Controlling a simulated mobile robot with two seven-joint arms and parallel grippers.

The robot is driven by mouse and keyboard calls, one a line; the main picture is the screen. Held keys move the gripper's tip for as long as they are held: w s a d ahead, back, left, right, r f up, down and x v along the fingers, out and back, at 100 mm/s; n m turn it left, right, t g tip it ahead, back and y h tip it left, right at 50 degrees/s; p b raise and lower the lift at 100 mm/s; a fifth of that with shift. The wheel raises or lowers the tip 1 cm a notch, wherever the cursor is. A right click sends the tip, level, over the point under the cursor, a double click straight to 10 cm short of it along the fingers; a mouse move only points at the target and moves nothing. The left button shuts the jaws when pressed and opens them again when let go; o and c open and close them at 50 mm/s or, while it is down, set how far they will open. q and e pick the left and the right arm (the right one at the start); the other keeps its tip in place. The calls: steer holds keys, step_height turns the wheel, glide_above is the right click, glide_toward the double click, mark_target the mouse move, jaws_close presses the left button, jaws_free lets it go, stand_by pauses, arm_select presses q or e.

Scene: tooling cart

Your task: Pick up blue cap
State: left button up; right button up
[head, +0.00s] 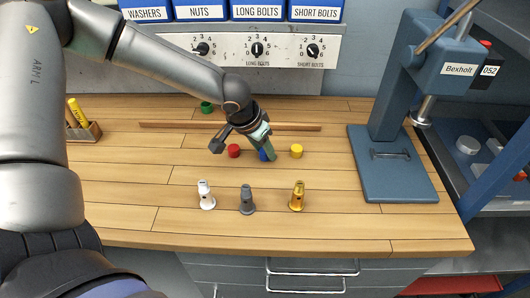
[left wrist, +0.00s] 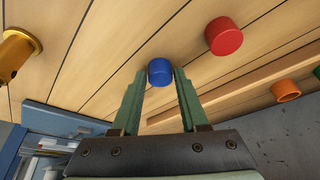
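The blue cap (left wrist: 160,71) stands on the wooden bench top, between the fingertips of my left gripper in the left wrist view. In the head view the blue cap (head: 263,156) is mostly hidden behind that gripper. My left gripper (head: 268,154) reaches down at it from behind, fingers low over the bench. Its two green fingers (left wrist: 160,80) are apart, one on each side of the cap. I cannot tell whether either finger touches it. My right gripper is in neither view.
A red cap (head: 234,151) and a yellow cap (head: 297,151) flank the blue one. White (head: 206,195), grey (head: 247,199) and gold (head: 297,196) fittings stand in front. A thin wooden strip (head: 300,127) runs behind. A blue press (head: 392,165) stands at right.

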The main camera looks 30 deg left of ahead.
arm_select(q)
jaws_close()
